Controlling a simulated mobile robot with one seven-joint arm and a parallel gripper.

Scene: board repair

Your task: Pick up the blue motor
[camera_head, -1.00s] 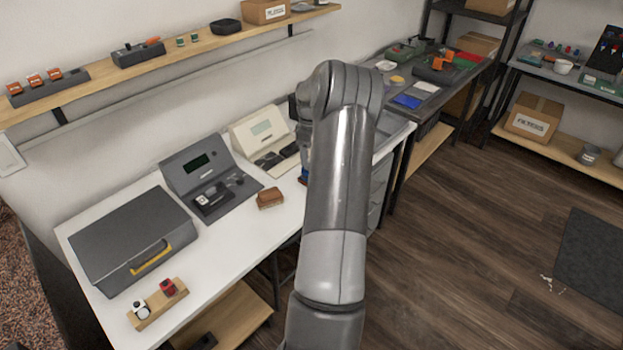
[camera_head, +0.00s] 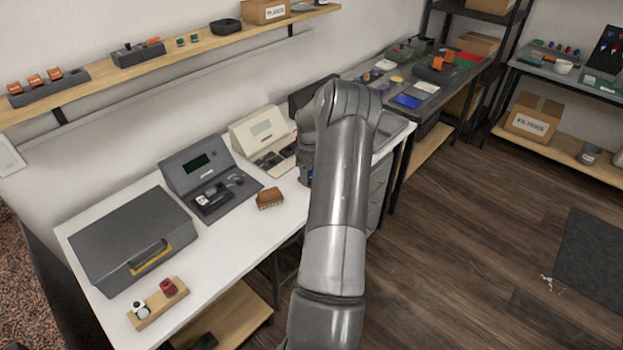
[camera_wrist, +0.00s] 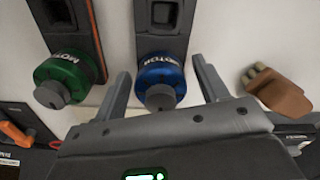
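The blue motor (camera_wrist: 161,74) is a round blue part with a grey shaft end and the letters "MOTOR" on it. In the wrist view it sits upright at the end of a dark grey holder (camera_wrist: 161,16). My gripper (camera_wrist: 165,86) is open, with one finger on each side of the blue motor. I cannot tell whether the fingers touch it.
A green motor (camera_wrist: 62,76) sits in a similar holder just left of my gripper. A grey case (camera_head: 130,232) and a grey test unit (camera_head: 208,178) stand on the white bench (camera_head: 230,232).

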